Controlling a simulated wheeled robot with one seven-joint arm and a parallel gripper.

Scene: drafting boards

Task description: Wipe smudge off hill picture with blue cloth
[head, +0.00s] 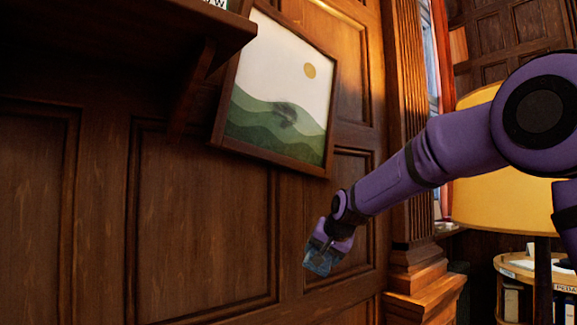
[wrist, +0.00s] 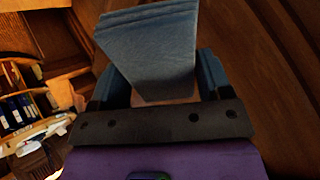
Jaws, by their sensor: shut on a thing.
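The hill picture (head: 273,92) hangs tilted on the wood-panelled wall in the head view, in a dark wooden frame, with green hills and a yellow sun. A dark smudge (head: 282,114) lies on the green hills. My gripper (head: 321,257) is below and to the right of the picture, apart from it. It is shut on the folded blue cloth (wrist: 155,50), which fills the space between the fingers in the wrist view. The cloth also shows at the gripper's tip in the head view (head: 318,264).
A dark wooden shelf (head: 150,32) with a bracket juts out left of the picture. A yellow lampshade (head: 480,165) stands at the right behind my arm, near a round table with books (head: 515,265). The panelled wall below the picture is clear.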

